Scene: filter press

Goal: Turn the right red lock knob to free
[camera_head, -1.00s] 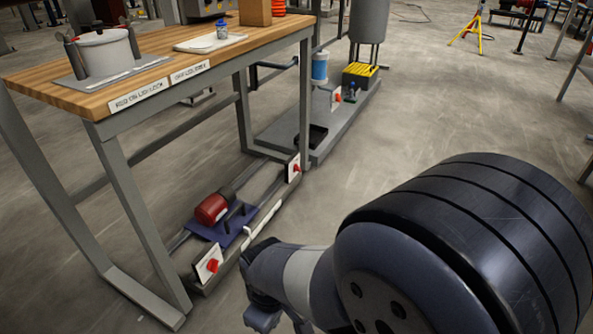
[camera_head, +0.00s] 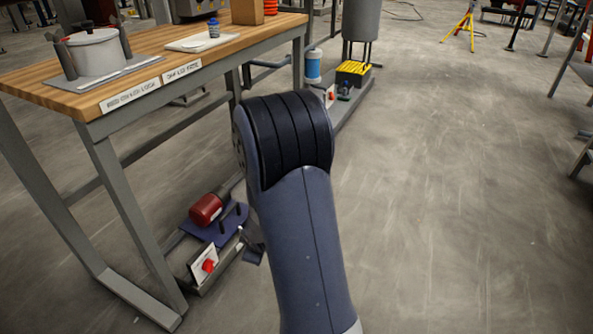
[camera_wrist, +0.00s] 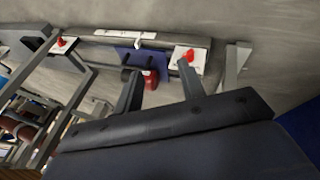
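Two red knobs on white plates sit at the ends of a low rail under the bench. The wrist view shows both: the knob by the red cylinder (camera_wrist: 188,57) at right, and the farther one (camera_wrist: 61,42) at upper left. My gripper (camera_wrist: 161,70) is open and empty, its two fingers spread below the rail in the wrist view. It touches neither knob, as far as I can see. In the head view it is mostly hidden behind my arm.

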